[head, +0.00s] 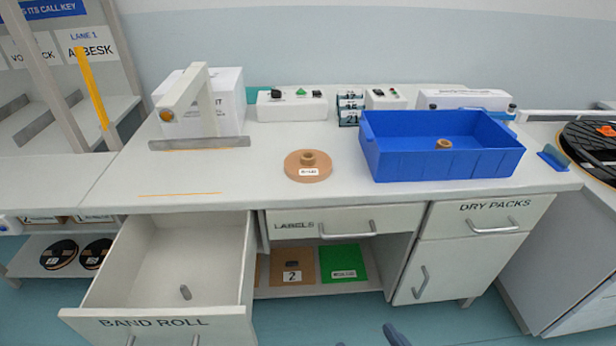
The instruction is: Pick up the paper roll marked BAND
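No roll with a readable BAND mark shows. A flat tan roll (308,167) with a raised core lies on the white counter, left of the blue bin; its small white label is too small to read surely. The drawer marked BAND ROLL (155,322) stands pulled open at the lower left. A small grey upright peg or cylinder (185,292) is inside it, and the rest of its visible floor is bare. At the bottom edge a blue-grey piece (395,336) may be part of my gripper; too little shows to tell its opening, and it is apart from the roll.
A blue bin (440,172) on the counter has a small tan core (444,144) inside. A white press-like device (196,105) stands at the left, with control boxes (292,106) behind. The LABELS drawer (340,222) and DRY PACKS drawer (490,220) are shut. The counter's front middle is clear.

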